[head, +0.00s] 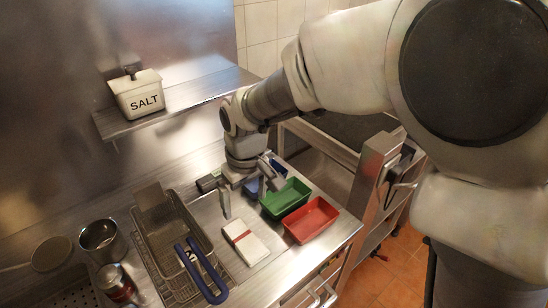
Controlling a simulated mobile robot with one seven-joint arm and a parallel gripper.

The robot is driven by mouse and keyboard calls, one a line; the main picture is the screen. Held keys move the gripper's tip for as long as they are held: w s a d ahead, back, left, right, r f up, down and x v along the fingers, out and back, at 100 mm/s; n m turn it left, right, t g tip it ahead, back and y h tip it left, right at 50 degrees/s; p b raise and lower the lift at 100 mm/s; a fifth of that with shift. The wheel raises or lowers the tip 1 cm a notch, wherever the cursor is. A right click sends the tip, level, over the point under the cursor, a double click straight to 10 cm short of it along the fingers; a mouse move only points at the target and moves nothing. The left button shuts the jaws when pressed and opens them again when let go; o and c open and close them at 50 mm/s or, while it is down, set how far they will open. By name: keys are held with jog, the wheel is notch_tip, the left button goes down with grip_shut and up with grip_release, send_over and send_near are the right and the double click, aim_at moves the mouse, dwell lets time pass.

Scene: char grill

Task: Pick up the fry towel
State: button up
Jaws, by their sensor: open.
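The fry towel (257,248) is a folded white cloth with a red stripe. It lies flat on the steel counter (268,275), between the wire basket and the red tray. My gripper (244,204) points down, a little behind the towel in the head view. Its fingers are spread apart, with nothing seen between them. It looks apart from the towel, but its exact height is hard to tell.
A wire fry basket (163,218) with a blue handle (200,272) stands left of the towel. A green tray (286,198) and a red tray (311,219) stand to the right. A salt box (137,96) is on the shelf. A metal pot (102,241) stands far left.

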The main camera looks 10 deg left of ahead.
send_over(245, 238)
jog(key=s, duration=0.1)
jog(key=f, duration=1.2)
jog(key=shift+d, duration=0.35)
jog(key=shift+w+a+f+p, duration=0.1)
jog(key=shift+w+f+p, duration=0.1)
jog(key=shift+f, duration=0.7)
jog(key=shift+w+a+f+p, duration=0.15)
jog(key=shift+f+p, duration=0.1)
jog(key=shift+f, duration=0.6)
jog(key=shift+w+a+f+p, duration=0.1)
jog(key=shift+w+f+p, duration=0.1)
jog(key=shift+f, duration=0.7)
jog(key=shift+s, duration=0.1)
jog(key=c, duration=1.2)
